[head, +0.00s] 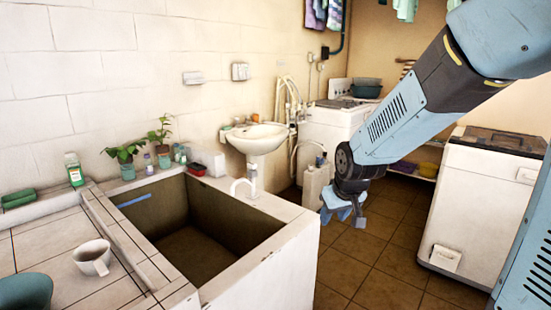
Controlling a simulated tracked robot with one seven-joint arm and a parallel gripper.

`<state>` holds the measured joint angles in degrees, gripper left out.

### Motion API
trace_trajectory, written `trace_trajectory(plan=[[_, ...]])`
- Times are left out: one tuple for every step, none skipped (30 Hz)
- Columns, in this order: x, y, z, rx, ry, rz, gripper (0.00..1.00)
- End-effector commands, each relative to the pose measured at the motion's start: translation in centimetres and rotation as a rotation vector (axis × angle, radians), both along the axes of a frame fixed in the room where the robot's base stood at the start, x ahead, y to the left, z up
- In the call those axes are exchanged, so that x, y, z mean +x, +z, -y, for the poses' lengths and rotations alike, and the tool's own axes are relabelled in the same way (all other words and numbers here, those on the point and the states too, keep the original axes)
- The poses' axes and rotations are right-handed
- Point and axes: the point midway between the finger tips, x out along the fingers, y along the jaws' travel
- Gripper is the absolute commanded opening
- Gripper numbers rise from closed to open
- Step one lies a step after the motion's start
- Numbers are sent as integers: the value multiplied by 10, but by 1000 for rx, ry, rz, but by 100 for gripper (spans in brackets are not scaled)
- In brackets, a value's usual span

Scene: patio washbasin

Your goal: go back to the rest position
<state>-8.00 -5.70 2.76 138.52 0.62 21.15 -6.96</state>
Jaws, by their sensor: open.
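My gripper (343,209) hangs at the end of my blue-grey arm, right of the middle of the head view. It points down over the tiled floor, to the right of the stone basin's outer wall. It is open, and I see nothing held in it. Its fingers are small and partly dark in this view. My arm reaches in from the upper right.
A deep stone basin (285,243) stands at centre left, with a white mug (92,257) on the tiled counter beside it. Potted plants (124,153) line its back ledge. A white washer (478,200) stands right. Brown floor tiles (385,255) lie clear between.

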Motion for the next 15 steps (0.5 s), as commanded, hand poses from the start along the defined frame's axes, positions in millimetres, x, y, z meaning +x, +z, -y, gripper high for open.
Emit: trace_trajectory(plan=[[-8, 13, 7, 2, -17, 9, 44], [-13, 20, 10, 4, -26, 11, 44], [-21, 28, 15, 5, -39, 12, 44], [-26, 34, 19, 6, -48, 12, 44], [-32, 39, 22, 7, -58, 14, 44], [-40, 47, 26, 9, -70, 15, 44], [-46, 52, 30, 11, -80, 17, 44], [-52, 57, 33, 12, -89, 17, 44], [-60, 64, 37, 14, -103, 18, 44], [-66, 70, 40, 16, -112, 20, 44], [-73, 74, 43, 17, -122, 21, 44], [-81, 81, 47, 19, -134, 22, 44], [-88, 85, 50, 21, -143, 24, 44], [-95, 89, 53, 23, -154, 24, 44], [-104, 95, 57, 26, -167, 26, 44]])
